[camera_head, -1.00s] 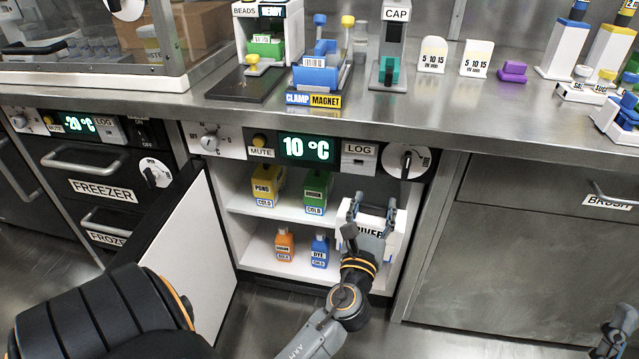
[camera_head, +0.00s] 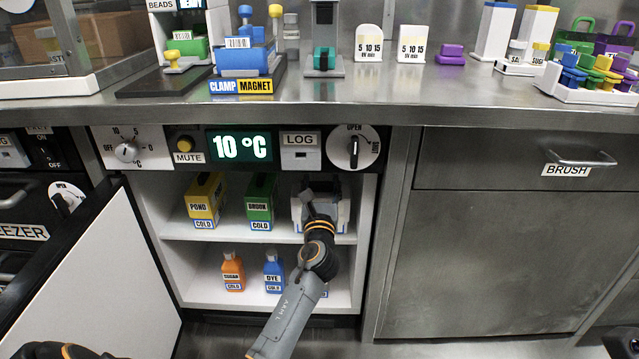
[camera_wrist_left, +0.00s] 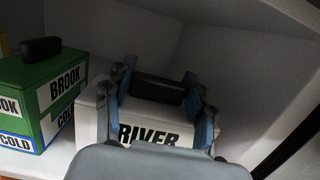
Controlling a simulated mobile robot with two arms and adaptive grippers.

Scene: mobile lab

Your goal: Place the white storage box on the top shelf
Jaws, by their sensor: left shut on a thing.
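The white storage box, labelled RIVER, is inside the open cabinet at the right end of the top shelf (camera_head: 230,236); its white side shows in the head view (camera_head: 344,214). In the left wrist view the white box (camera_wrist_left: 89,117) looks upright, with a dark handle on top. My left gripper (camera_head: 311,194) is shut on that handle; its blue-grey fingers (camera_wrist_left: 160,92) sit at both ends of it. The gripper and arm hide much of the box in the head view. I cannot tell whether its base touches the shelf.
A green BROOK box (camera_head: 260,203) stands left of the white box, with a small gap, and a yellow POND box (camera_head: 205,201) beyond it. Orange (camera_head: 232,272) and blue (camera_head: 273,271) bottles stand on the lower shelf. The cabinet door (camera_head: 95,285) is open to the left.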

